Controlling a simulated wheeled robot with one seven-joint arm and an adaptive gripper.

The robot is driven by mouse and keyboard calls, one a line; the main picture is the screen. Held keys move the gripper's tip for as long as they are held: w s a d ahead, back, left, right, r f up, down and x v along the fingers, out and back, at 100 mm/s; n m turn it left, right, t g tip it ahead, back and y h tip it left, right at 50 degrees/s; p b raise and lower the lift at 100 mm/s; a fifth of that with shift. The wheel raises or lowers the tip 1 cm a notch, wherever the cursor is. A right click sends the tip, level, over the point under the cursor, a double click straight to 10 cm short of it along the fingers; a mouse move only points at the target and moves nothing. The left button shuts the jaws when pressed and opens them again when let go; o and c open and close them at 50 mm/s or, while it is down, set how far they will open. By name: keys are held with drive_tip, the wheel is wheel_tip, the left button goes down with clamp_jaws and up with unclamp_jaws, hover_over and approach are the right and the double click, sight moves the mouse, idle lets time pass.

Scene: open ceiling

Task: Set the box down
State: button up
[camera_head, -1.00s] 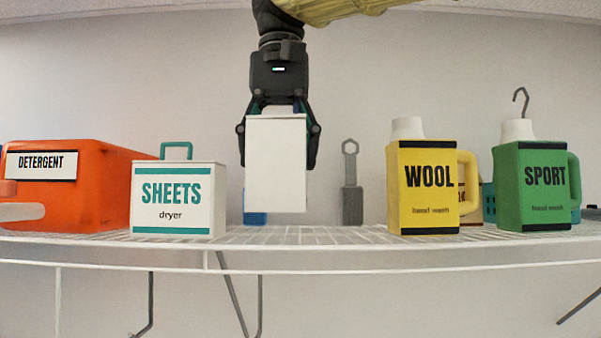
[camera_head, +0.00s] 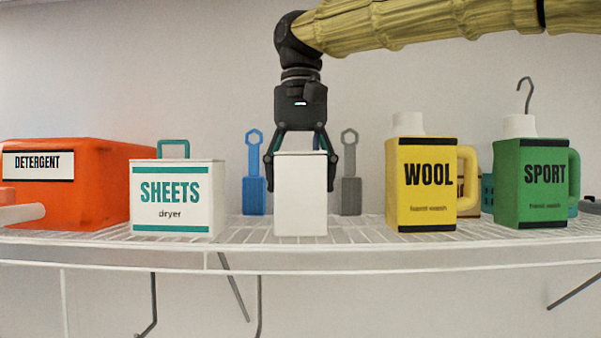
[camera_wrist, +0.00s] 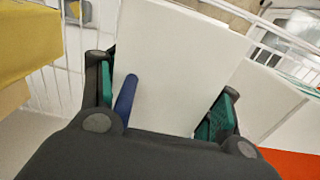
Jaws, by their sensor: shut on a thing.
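A plain white box (camera_head: 300,195) is upright at the middle of the white wire shelf (camera_head: 330,258). Its bottom is at the level of the shelf wires and looks to be on or very near them; I cannot tell if it touches. My gripper (camera_head: 311,182) points down from above and is shut on the box, one finger on each side. In the wrist view the box (camera_wrist: 180,65) fills the middle between the green finger pads, with a blue rod-like piece in front of it.
On the left are a white SHEETS box (camera_head: 177,198) and an orange DETERGENT container (camera_head: 90,205). On the right are a yellow WOOL jug (camera_head: 421,205) and a green SPORT jug (camera_head: 530,203). A blue tool (camera_head: 254,185) and a grey tool (camera_head: 351,185) stand behind. Bare shelf flanks the box.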

drive_tip(key=shift+s+a+f, duration=0.1)
drive_tip(key=shift+s+f, duration=0.05)
drive_tip(key=shift+f, duration=0.05)
drive_tip(key=shift+f, duration=0.1)
drive_tip(key=o, duration=1.8)
drive_tip(key=shift+c, duration=0.2)
drive_tip(key=shift+f, duration=0.1)
wheel_tip(320, 180, up, 12)
drive_tip(key=shift+r+b, duration=0.15)
drive_tip(key=shift+b, duration=0.9)
